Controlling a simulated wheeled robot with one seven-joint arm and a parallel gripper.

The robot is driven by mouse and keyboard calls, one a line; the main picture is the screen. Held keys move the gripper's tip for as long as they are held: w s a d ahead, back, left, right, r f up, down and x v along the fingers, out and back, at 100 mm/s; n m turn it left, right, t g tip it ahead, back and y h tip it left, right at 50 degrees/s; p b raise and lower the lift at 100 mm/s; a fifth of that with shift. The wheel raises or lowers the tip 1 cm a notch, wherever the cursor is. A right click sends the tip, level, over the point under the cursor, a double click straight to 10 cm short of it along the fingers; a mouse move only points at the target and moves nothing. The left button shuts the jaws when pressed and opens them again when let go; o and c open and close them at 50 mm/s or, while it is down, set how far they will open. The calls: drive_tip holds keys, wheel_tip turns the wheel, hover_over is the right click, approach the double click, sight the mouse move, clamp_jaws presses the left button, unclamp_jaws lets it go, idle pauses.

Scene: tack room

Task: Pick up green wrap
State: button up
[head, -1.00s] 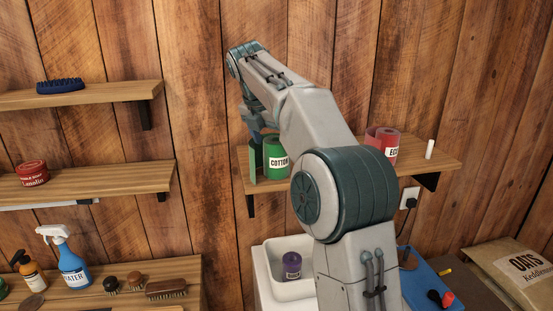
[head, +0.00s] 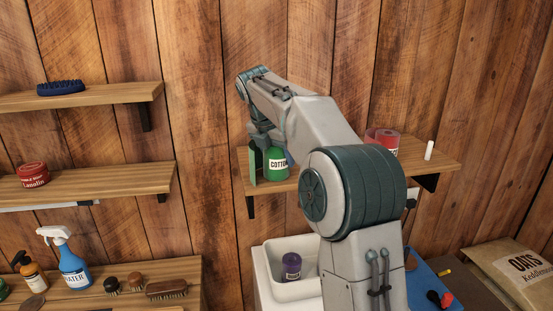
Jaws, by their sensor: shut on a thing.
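The green wrap (head: 275,169) stands upright on the right wooden shelf (head: 330,181), with a white label reading COTTO and its right edge hidden by my arm. A flat green strip (head: 253,166) stands at its left. My gripper (head: 265,146) reaches down from above onto the top of the green wrap and is shut on it. The fingertips are small and partly hidden, so the exact grip is hard to see. The wrap appears to be still at shelf height.
A red wrap (head: 384,138) and a white cylinder (head: 429,150) stand farther right on the same shelf. Below, a white basin (head: 268,278) holds a purple wrap (head: 291,266).

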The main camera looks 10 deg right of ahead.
drive_tip(key=shift+w+r, duration=0.1)
drive_tip(key=shift+r, duration=4.85)
